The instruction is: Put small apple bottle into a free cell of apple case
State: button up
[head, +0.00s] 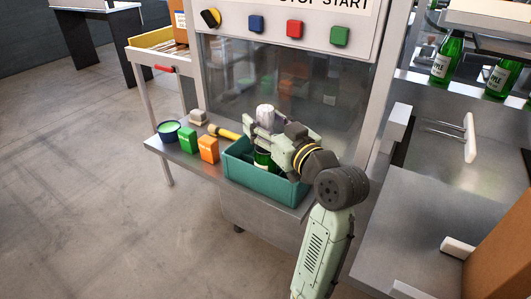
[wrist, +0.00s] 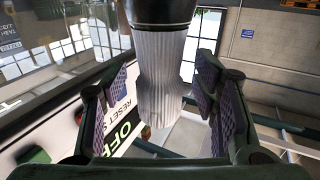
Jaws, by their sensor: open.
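A green bottle (head: 262,159) stands at the teal crate (head: 232,173) in the head view, partly hidden by my gripper. A pale silvery foil top (head: 265,114) shows above the gripper. In the wrist view, the pleated foil (wrist: 160,85) lies between the two jaws of my gripper (wrist: 162,108), with gaps on both sides. The jaws are open around it. Whether the bottle rests on the crate floor is hidden. Other green bottles with apple labels (head: 446,60) stand at the upper right. I cannot make out which container is the apple case or its cells.
A brown carton (head: 500,240) stands at the lower right.

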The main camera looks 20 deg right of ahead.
jog(key=shift+c, duration=0.5)
grip_shut()
jog(key=shift+r, duration=0.1)
dwell(0.3)
